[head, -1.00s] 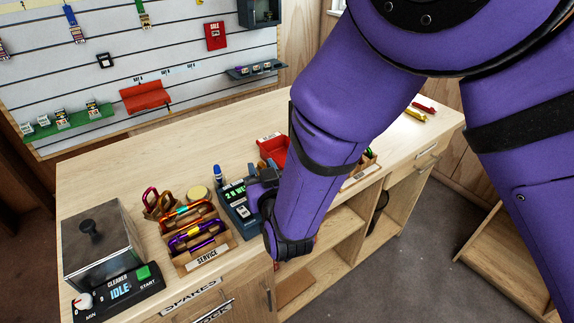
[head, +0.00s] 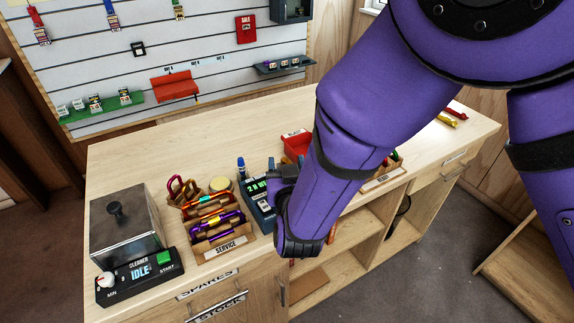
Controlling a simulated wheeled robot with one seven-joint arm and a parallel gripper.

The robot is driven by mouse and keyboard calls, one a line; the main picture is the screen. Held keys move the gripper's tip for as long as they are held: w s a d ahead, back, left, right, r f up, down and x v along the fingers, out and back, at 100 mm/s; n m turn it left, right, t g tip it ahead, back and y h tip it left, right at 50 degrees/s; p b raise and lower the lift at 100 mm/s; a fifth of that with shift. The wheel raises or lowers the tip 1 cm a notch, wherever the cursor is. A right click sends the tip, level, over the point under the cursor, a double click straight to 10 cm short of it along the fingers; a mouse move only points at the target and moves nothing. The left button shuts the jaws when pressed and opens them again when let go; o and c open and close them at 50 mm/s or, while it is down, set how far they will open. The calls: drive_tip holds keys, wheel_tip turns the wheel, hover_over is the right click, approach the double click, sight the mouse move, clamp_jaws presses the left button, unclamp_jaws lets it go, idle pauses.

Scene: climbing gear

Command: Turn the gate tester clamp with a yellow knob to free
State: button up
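The gate tester, a dark blue-grey box with a lit green display (head: 258,189), stands on the bench just right of the service tray. Its right side is hidden behind my purple arm. I cannot make out the clamp or its yellow knob. My arm reaches down over the tester's right side. Grey parts show between the arm and the tester, but I cannot tell whether they belong to my gripper or to the tester. My fingertips and their opening are hidden.
The service tray (head: 226,248) holds several coloured carabiners. Left of it is the cleaner (head: 140,272), reading IDLE. A red bin (head: 296,145) is behind my arm. The bench top's back left (head: 150,155) is clear.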

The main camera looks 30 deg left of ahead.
drive_tip(key=v, duration=1)
drive_tip(key=shift+s+d, duration=0.3)
